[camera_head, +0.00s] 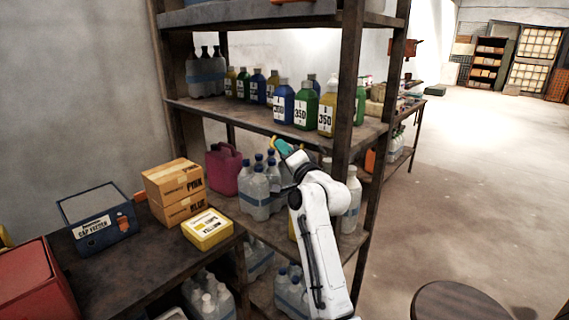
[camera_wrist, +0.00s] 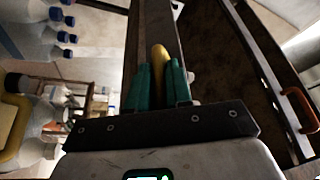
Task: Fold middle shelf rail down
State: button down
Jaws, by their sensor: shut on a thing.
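The middle shelf (camera_head: 235,116) carries bottles, and its dark front edge runs just above my gripper (camera_head: 280,147) in the head view. My gripper has teal fingers and is shut on a yellow rounded grip (camera_wrist: 159,62), which stands up between the fingers in the wrist view. In the head view a bit of yellow shows at the fingertips, close under the shelf's front edge. A long dark bar (camera_wrist: 148,30) lies behind the grip in the wrist view. I cannot clearly make out the rail itself or its angle; the fingers hide part of the grip.
Blue, green and yellow bottles (camera_head: 303,107) stand along the middle shelf's front. Clear bottles with blue caps (camera_head: 258,190) stand below, close to my arm. A dark bench (camera_head: 130,268) holds boxes at left. A round stool (camera_head: 455,302) stands at lower right; open floor lies beyond.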

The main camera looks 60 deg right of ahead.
jog(key=f+n+t+y+b, duration=0.1)
jog(key=n+b, duration=0.4)
jog(key=b, duration=0.3)
jog(key=d+f+n+t+y+b, duration=0.1)
jog(key=n+b, duration=0.3)
jog(key=b, duration=0.4)
jog(key=d+f+n+t+y+b, duration=0.1)
jog(key=f+n+t+y+b, duration=0.1)
jog(key=n+b, duration=0.3)
jog(key=shift+s+f+n+t+y+b, duration=0.3)
jog(key=shift+y+b, duration=0.1)
jog(key=shift+b, duration=1)
jog(key=shift+d+r+n+b, duration=0.1)
jog(key=shift+r+n+b, duration=0.05)
jog(key=shift+n+b, duration=0.25)
jog(key=c, duration=1.1)
grip_release()
jog(key=shift+r+p, duration=0.2)
jog(key=shift+p, duration=0.3)
